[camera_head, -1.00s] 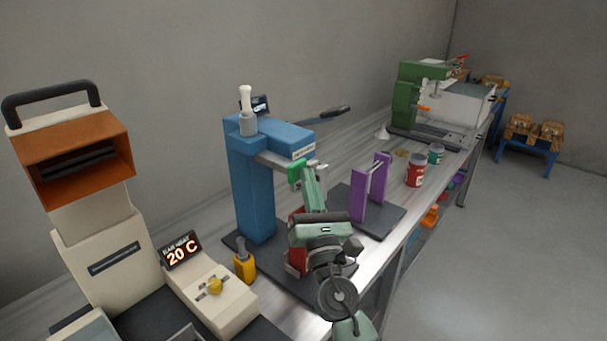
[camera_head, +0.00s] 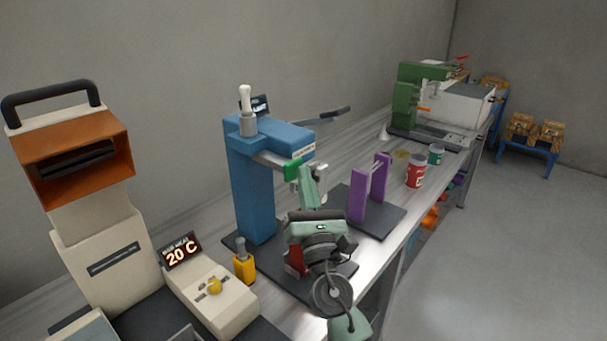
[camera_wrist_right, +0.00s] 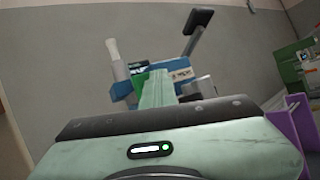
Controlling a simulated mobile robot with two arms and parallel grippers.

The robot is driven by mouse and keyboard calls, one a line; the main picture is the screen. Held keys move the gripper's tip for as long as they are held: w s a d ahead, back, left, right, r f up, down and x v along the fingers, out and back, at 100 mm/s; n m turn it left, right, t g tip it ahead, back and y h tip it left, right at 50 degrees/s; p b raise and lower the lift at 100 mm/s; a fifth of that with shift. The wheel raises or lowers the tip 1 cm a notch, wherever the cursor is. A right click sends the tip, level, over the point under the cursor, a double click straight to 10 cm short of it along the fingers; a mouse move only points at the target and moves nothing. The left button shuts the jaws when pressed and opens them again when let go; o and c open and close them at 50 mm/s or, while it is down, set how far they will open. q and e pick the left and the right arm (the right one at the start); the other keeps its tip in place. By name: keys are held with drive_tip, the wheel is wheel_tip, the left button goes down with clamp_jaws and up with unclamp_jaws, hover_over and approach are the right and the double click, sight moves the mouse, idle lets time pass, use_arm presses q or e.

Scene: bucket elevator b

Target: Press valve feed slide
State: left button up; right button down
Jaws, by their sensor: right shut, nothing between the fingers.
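The blue press (camera_head: 252,185) stands on a dark base on the bench. A bright green piece, which looks like the feed slide (camera_head: 292,169), sits under the front of its head; it also shows in the right wrist view (camera_wrist_right: 139,80). My right gripper (camera_head: 304,172) is shut and empty, reaching up to the press head with its tips right beside the green piece. In the right wrist view the shut fingers (camera_wrist_right: 157,76) overlap the green piece. I cannot tell whether they touch. My left gripper is not in view.
A purple stand (camera_head: 358,202) is close to the right of my right gripper. A yellow-based part (camera_head: 244,267) and a beige control box (camera_head: 216,299) reading 20 C are at front left. Cans (camera_head: 416,172) and a green machine (camera_head: 407,100) stand farther back.

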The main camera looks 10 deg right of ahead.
drive_tip(key=shift+s+d+p, duration=0.35)
drive_tip(key=shift+s+d, duration=0.65)
drive_tip(key=shift+s, duration=0.3)
drive_tip(key=s+d, duration=0.1)
drive_tip(key=s, duration=0.1)
drive_tip(key=s+d, duration=0.2)
idle(0.6)
